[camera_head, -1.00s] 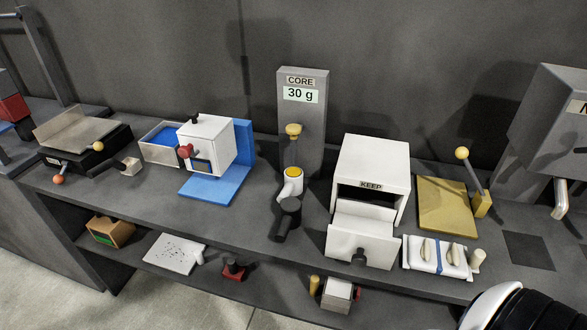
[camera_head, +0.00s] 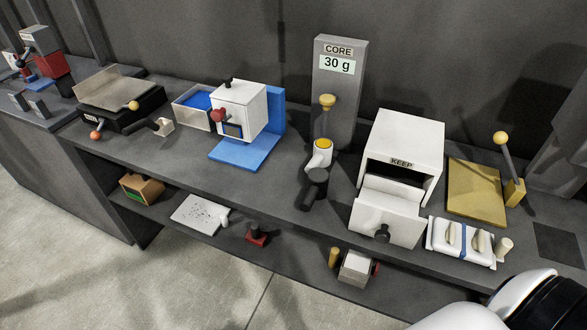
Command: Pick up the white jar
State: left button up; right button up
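A small white jar-like container (camera_head: 319,158) with a yellow top stands at the foot of the grey CORE column (camera_head: 350,95). A dark handled piece (camera_head: 314,187) sits in front of it and hides its lower part. I cannot tell for certain that this is the jar the task names. Neither gripper shows. A white and black rounded part of my arm enters at the bottom right, well away from the container.
A white KEEP box (camera_head: 408,135) with its drawer (camera_head: 388,218) pulled out stands right of the column. A white box (camera_head: 240,108) on a blue stand (camera_head: 245,152) is to the left. A lower shelf (camera_head: 315,262) holds small items.

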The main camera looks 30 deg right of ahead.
aim_at(323, 148)
jog(key=z, duration=0.5)
jog(key=i+j+z, duration=0.15)
jog(key=j+z, duration=0.2)
jog(key=i+j+z, duration=0.1)
jog(key=j+z, duration=0.65)
jog(key=j, duration=0.25)
